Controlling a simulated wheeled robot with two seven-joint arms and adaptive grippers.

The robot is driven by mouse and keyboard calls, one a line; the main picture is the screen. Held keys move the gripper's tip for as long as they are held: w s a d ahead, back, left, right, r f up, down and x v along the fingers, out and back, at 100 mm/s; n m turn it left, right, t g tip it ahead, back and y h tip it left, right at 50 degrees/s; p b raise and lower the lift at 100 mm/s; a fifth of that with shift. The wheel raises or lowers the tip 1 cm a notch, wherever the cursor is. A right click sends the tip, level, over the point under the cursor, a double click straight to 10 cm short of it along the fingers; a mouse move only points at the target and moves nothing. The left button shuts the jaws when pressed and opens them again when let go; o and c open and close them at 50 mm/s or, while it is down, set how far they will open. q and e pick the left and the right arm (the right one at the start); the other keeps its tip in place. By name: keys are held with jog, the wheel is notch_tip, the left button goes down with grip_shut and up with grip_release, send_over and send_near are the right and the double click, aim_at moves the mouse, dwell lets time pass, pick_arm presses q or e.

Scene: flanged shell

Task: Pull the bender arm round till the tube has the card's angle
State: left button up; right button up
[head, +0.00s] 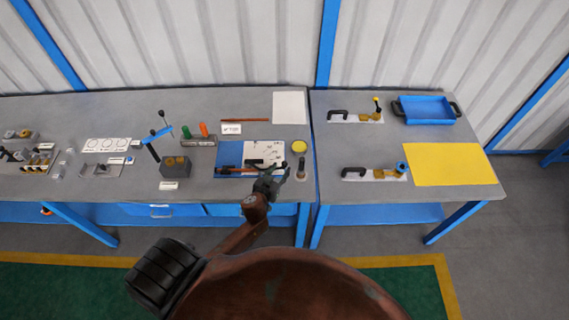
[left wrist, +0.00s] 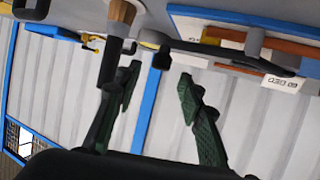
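The bender sits on a blue board (head: 231,158) near the right end of the left bench, with a white marked sheet (head: 272,147) on the board. Its dark bender arm (left wrist: 240,48) runs across the top of the left wrist view and ends in a dark tip close to my fingertips. A brown-orange tube (left wrist: 226,33) lies along the bender. The card (head: 231,128) stands behind the board; its figure is too small to read. My left gripper (head: 278,173) is at the board's front right corner. In the left wrist view its fingers (left wrist: 158,82) are apart with nothing clearly between them. My right gripper is out of view.
A dark upright post (head: 301,163) stands close right of my left gripper. A yellow disc (head: 299,146) lies behind it. The right bench holds a blue tray (head: 427,108) and a yellow mat (head: 450,164).

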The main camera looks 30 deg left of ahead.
aim_at(283, 165)
pick_arm(q)
jog(key=x, duration=0.6)
jog(key=shift+c, duration=0.2)
jog(key=shift+s, duration=0.1)
grip_shut()
dwell(0.4)
